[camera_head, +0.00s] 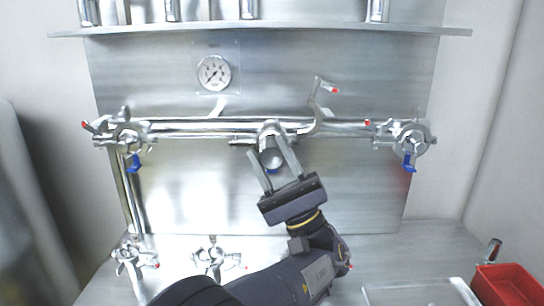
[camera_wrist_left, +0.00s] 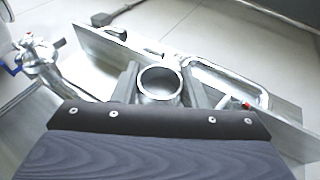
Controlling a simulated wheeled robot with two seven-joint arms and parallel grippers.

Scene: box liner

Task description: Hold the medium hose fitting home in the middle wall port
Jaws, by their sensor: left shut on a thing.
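The medium hose fitting (camera_head: 271,158) is a shiny metal tube with a round rim, at the middle wall port (camera_head: 272,128) on the horizontal pipe. My left gripper (camera_head: 270,160) is shut on the fitting, with one finger on each side. In the left wrist view the fitting's open ring (camera_wrist_left: 158,82) sits between the fingers. The seam between fitting and port is too small to judge. My right gripper is not in view.
Closed-looking clamps with blue-tipped parts sit at the left port (camera_head: 128,133) and right port (camera_head: 406,137). A pressure gauge (camera_head: 213,73) is above the pipe. Two loose clamps lie on the bench at left, one here (camera_head: 213,258). A clear tray (camera_head: 420,292) and red bin (camera_head: 508,288) are at right.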

